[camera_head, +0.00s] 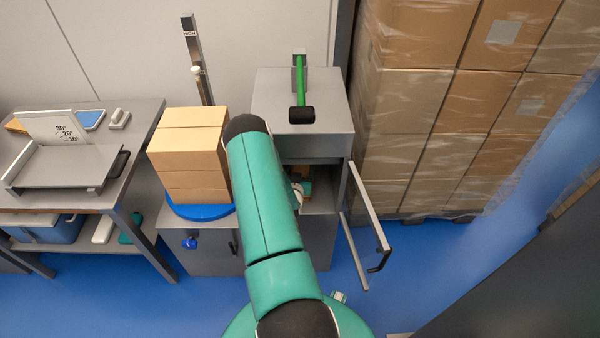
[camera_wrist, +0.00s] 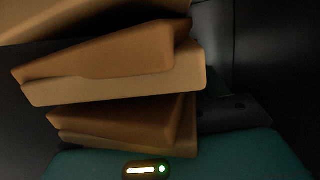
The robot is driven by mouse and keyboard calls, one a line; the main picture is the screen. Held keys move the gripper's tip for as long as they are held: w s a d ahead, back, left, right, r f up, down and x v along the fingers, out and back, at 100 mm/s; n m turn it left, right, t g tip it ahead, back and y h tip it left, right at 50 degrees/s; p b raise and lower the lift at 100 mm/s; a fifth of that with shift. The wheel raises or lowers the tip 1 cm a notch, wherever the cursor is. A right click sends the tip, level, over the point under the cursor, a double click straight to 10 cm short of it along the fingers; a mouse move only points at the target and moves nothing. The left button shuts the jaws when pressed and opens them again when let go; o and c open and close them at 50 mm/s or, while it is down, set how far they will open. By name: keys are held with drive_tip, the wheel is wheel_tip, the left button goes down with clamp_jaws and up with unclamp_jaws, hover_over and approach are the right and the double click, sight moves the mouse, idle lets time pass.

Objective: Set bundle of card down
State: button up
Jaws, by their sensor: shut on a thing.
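In the wrist view, a bundle of card (camera_wrist: 110,85) fills the left and middle as tan and brown pieces, layered and tilted, with dark gaps between them. My gripper (camera_wrist: 205,110) is shut on it; the teal housing with a lit indicator lies along the bottom edge. One dark finger shows at the right of the card; the other is hidden. In the head view, my arm reaches forward to the grey machine and hides most of my gripper. A small brown patch (camera_head: 305,187) shows beside my arm in the machine's dark opening; I cannot tell if it is the same bundle.
Tan blocks (camera_head: 188,160) stand stacked on a blue round plate (camera_head: 203,212) left of my arm. The grey machine (camera_head: 262,95) has a green lever (camera_head: 300,75) on top. A metal rail frame (camera_head: 370,210) juts out at its right. Wrapped boxes (camera_head: 430,100) stand at right.

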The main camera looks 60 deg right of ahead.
drive_tip(key=o, duration=1.5)
drive_tip(key=shift+f, duration=0.1)
drive_tip(key=shift+c, duration=0.2)
drive_tip(key=shift+a, duration=0.2)
drive_tip(key=v, duration=1.1)
drive_tip(key=shift+a+r, duration=0.3)
drive_tip(key=shift+s, duration=0.1)
